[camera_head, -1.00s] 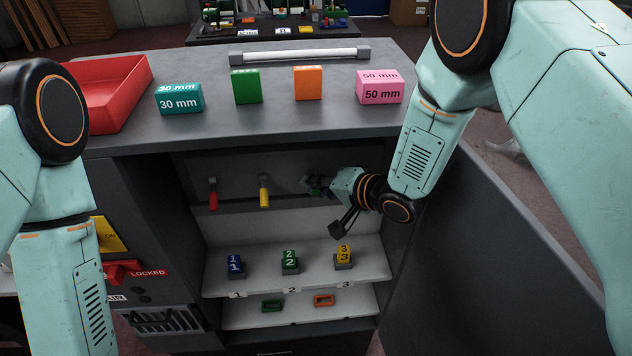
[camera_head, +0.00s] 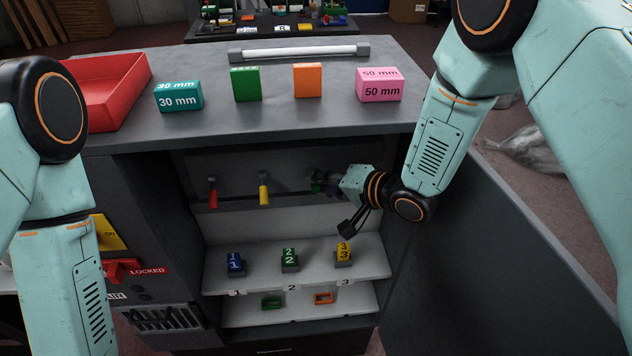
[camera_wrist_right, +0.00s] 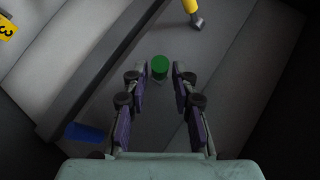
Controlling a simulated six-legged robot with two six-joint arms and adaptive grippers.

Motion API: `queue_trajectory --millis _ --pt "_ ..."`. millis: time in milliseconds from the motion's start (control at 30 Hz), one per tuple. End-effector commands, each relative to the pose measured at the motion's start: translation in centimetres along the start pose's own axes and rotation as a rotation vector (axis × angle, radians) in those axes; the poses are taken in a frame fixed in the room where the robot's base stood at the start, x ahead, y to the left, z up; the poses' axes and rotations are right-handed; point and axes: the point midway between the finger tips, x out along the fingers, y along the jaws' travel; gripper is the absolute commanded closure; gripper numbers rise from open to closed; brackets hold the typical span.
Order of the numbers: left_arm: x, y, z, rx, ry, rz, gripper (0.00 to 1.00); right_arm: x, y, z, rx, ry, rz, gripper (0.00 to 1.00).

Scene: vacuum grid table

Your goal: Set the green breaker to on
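The green breaker lever shows in the right wrist view as a green round handle end (camera_wrist_right: 160,67). It sits between the tips of my right gripper (camera_wrist_right: 160,75), with gaps on both sides. My right gripper (camera_head: 324,183) is open, inside the cabinet in the head view, at the right of the lever row, and mostly hides the green lever there. A red lever (camera_head: 213,192) and a yellow lever (camera_head: 264,189) hang to its left; the yellow one (camera_wrist_right: 191,8) also shows in the right wrist view. My left gripper is out of view.
Below the levers, a shelf (camera_head: 320,262) carries numbered blue (camera_head: 235,262), green (camera_head: 289,259) and yellow (camera_head: 344,253) blocks. The open dark door (camera_head: 480,270) stands to the right. The cabinet top holds a red tray (camera_head: 105,100) and several blocks.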

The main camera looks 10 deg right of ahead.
Motion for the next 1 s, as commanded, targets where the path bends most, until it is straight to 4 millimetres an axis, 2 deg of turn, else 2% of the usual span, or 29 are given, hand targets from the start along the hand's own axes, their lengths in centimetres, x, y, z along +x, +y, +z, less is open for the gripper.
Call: queue_trajectory --millis 100,300,667,1000 --pt "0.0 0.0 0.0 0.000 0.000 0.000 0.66 -2.1 0.0 -0.1 0.004 0.003 0.001 0.73" --pt "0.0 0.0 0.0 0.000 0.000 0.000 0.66 -4.4 0.0 -0.2 0.001 0.002 0.000 0.73" --pt "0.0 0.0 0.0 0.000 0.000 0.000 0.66 -5.0 0.0 0.0 -0.001 -0.001 0.000 0.73" --pt "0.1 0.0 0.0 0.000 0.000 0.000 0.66 -5.0 0.4 0.2 -0.014 0.003 0.011 1.00"
